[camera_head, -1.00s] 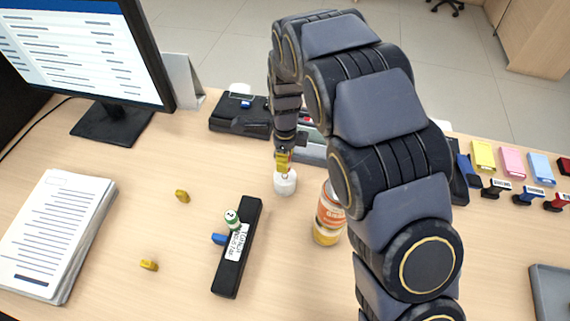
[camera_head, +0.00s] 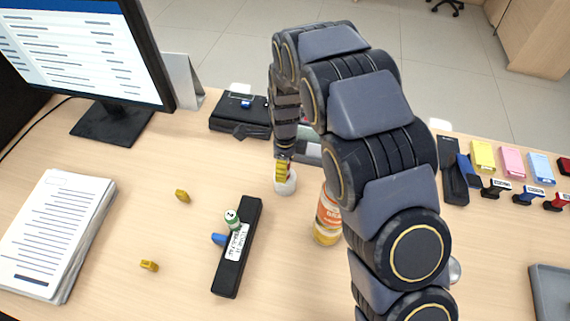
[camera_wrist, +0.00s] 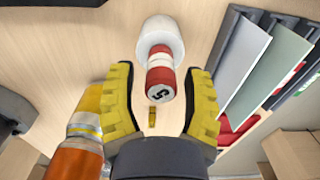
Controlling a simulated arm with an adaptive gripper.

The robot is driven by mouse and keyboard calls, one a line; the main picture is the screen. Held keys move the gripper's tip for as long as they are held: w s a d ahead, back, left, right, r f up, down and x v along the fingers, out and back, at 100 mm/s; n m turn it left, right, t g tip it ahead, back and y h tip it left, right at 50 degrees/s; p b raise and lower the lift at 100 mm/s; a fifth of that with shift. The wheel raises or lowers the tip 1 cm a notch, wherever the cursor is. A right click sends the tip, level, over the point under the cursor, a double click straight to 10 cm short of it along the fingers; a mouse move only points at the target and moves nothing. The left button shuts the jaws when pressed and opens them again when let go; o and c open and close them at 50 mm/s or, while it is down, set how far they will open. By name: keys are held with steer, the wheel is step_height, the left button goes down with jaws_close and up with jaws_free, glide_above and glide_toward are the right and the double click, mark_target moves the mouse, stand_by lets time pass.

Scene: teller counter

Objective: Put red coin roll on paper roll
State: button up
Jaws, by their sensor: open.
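The red coin roll (camera_wrist: 161,76), red with a white band, shows its numbered end to the wrist camera. It appears to stand on the white paper roll (camera_wrist: 160,38); the exact contact is hidden. The paper roll also stands on the desk in the head view (camera_head: 286,187). My gripper (camera_wrist: 162,92) is open, its yellow fingers on either side of the coin roll, with a visible gap to each. In the head view, my yellow fingers (camera_head: 283,172) are right above the paper roll and hide the coin roll.
Small yellow pieces (camera_head: 182,196) are to the left. Desk space between is clear.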

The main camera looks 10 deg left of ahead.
step_height(320, 180, up, 12)
steer(key=s+d+r+n, duration=0.2)
steer(key=s+d, duration=0.1)
steer(key=d, duration=0.1)
steer(key=s+d+r+n, duration=0.2)
steer(key=s+d+r, duration=0.1)
steer(key=d, duration=0.2)
steer(key=s+d+r+n, duration=0.3)
steer(key=d, duration=0.1)
steer(key=shift+d+r+g, duration=0.1)
steer(key=shift+d+g, duration=0.05)
steer(key=shift+g, duration=0.15)
steer(key=s+d+r+n, duration=0.1)
steer(key=s+d+n, duration=0.2)
steer(key=s+n, duration=0.2)
steer(key=s+d+r+n+g, duration=0.1)
steer(key=s+d+n, duration=0.3)
steer(key=s, duration=0.8)
steer(key=shift+s+d+n, duration=0.15)
steer(key=shift+d+n, duration=0.05)
steer(key=shift+n, duration=0.8)
